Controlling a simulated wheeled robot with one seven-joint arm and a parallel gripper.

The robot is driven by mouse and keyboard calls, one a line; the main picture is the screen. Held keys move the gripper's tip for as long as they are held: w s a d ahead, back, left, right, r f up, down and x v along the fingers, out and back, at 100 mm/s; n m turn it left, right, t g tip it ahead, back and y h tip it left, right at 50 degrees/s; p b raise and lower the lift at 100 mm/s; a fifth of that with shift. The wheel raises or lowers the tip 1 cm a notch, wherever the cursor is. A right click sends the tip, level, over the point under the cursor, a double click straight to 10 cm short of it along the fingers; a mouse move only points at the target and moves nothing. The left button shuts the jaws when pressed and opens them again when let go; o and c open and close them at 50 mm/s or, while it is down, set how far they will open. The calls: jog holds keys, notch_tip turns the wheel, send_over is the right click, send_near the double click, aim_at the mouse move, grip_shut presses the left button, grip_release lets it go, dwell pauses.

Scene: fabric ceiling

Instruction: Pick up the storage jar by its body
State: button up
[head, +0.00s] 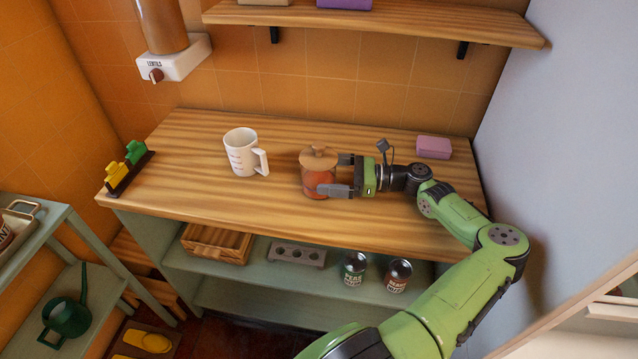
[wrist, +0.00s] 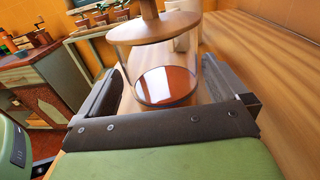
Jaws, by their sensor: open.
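The storage jar (head: 319,180) stands upright on the wooden counter (head: 220,202). It has a clear body with reddish contents and a wooden lid with a knob. In the wrist view the jar (wrist: 165,82) sits between my two fingers, under its overhanging lid. My gripper (head: 341,174) reaches in from the right at body height. Its fingers are open, one on each side of the jar; in the wrist view my gripper (wrist: 172,92) shows gaps between the fingers and the glass. The far side of the jar is hidden.
A white measuring mug (head: 243,154) stands left of the jar. A pink box (head: 433,147) lies behind my arm at the right. Yellow and green clips (head: 128,163) sit at the left edge. A wooden shelf (head: 380,22) hangs above. The counter's left front is clear.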

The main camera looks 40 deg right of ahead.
aim_at(319, 173)
jog(key=shift+w+a+f+b, duration=0.2)
jog(key=shift+w+a+b, duration=0.25)
jog(key=shift+w, duration=0.1)
jog(key=shift+w+a+f+b, duration=0.15)
jog(key=shift+w+a+b, duration=0.15)
jog(key=shift+w+a, duration=0.2)
jog(key=shift+w+a+r, duration=0.1)
jog(key=shift+w+r, duration=0.05)
jog(key=shift+w, duration=0.05)
jog(key=shift+r, duration=0.1)
